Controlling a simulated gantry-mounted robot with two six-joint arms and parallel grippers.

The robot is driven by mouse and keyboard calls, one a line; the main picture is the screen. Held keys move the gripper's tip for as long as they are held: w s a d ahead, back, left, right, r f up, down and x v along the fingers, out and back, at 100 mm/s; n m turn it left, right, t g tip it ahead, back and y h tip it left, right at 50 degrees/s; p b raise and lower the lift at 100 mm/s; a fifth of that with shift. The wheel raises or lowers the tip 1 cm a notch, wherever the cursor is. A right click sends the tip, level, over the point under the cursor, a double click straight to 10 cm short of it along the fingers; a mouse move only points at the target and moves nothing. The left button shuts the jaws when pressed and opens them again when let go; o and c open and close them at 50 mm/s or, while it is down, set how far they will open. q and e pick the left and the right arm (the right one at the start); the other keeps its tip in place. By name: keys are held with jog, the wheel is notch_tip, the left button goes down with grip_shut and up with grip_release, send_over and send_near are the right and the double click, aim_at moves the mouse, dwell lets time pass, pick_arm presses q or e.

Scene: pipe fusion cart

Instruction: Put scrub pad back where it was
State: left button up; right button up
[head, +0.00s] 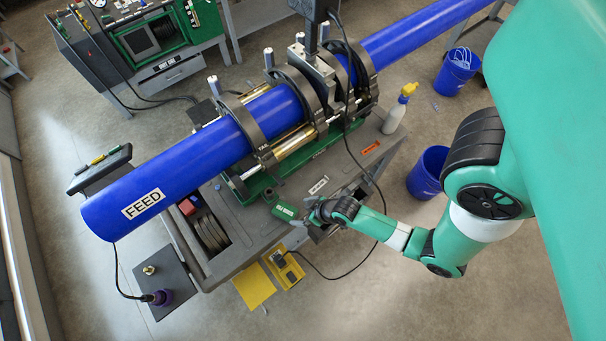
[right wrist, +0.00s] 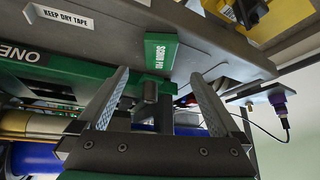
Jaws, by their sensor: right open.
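A green piece lettered SCRUB PAD (right wrist: 161,52) is on the grey cart top in the right wrist view. In the head view the same green lettered piece (head: 285,211) is near the cart's front edge. I cannot tell whether it is the pad itself or a marker plate. My right gripper (head: 313,213) is just right of it in the head view. In the right wrist view the fingers of my right gripper (right wrist: 160,74) are spread with nothing held, and the green piece shows beyond the gap between their tips. My left gripper is not in view.
A large blue pipe (head: 170,180) marked FEED runs through the clamps above the cart (head: 225,265). A white bottle with a yellow top (head: 397,112) stands at the right. A KEEP DRY TAPE label (right wrist: 67,18) is nearby. A black cable crosses by my right gripper.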

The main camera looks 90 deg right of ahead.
jog(key=shift+v, duration=0.8)
jog(key=w+d+r+n+t+h, duration=0.15)
jog(key=w+r+t, duration=0.65)
jog(key=w+r, duration=1.9)
jog(key=w+a+r+n+t+y, duration=0.1)
jog(key=a+r+t, duration=0.25)
jog(key=r, duration=1.15)
jog(key=a+r+n+t+y, duration=0.2)
jog(key=a+r+t, duration=0.15)
jog(key=r, duration=1.15)
jog(key=s+a+r+t+y, duration=0.1)
jog(key=s+a+r+t, duration=0.1)
jog(key=r, duration=0.5)
jog(key=s+a+r+n+t+y, duration=0.1)
jog(key=s+a+r+t, duration=0.1)
jog(key=s+r, duration=0.2)
jog(key=s+a+r+t+y, duration=0.1)
jog(key=s+a+r+t, duration=0.1)
jog(key=r, duration=0.7)
jog(key=shift+s+a+r, duration=0.35)
jog(key=shift+s+a, duration=0.05)
jog(key=shift+s, duration=0.5)
